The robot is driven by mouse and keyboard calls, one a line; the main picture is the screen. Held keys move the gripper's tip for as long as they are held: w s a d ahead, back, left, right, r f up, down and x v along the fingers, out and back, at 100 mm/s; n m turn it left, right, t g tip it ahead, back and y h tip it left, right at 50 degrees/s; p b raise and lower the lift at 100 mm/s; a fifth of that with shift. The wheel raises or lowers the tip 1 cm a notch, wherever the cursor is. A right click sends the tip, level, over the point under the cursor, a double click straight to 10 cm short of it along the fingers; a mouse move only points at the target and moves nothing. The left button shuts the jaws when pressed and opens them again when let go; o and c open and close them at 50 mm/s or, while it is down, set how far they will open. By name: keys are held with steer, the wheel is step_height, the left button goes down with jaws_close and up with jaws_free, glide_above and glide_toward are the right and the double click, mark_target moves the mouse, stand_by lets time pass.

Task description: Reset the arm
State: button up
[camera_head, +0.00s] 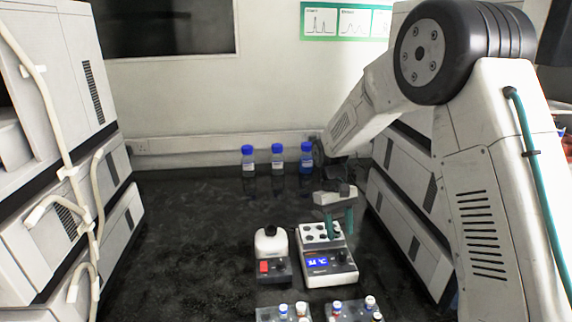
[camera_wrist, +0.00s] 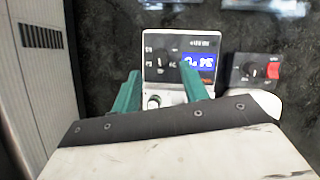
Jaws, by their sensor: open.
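My gripper (camera_head: 342,222) is at the end of my arm, which reaches in from the right in the head view.
A small mixer (camera_head: 272,270) with a red switch stands left of the heater block. Racks with capped vials (camera_head: 284,312) are at the front edge. Three blue-capped bottles (camera_head: 277,158) stand by the back wall. Instrument stacks (camera_head: 60,150) flank both sides. The bench left of centre is clear.

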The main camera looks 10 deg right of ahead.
steer(key=s, duration=0.2)
steer(key=shift+s+d, duration=0.1)
steer(key=shift+s, duration=0.2)
steer(key=s+d+r+m+t, duration=0.1)
steer(key=s+r+t, duration=0.1)
steer(key=s+r, duration=0.4)
steer(key=s+d+r+m+t, duration=0.1)
steer(key=s+r, duration=0.5)
steer(key=s, duration=0.8)
steer(key=s+d+r+t+y, duration=0.1)
steer(key=s+d+r+t, duration=0.1)
steer(key=s+r, duration=0.4)
steer(key=shift+s+r+m+t, duration=0.3)
steer(key=shift+s+r+m, duration=0.1)
steer(key=shift+s, duration=1.8)
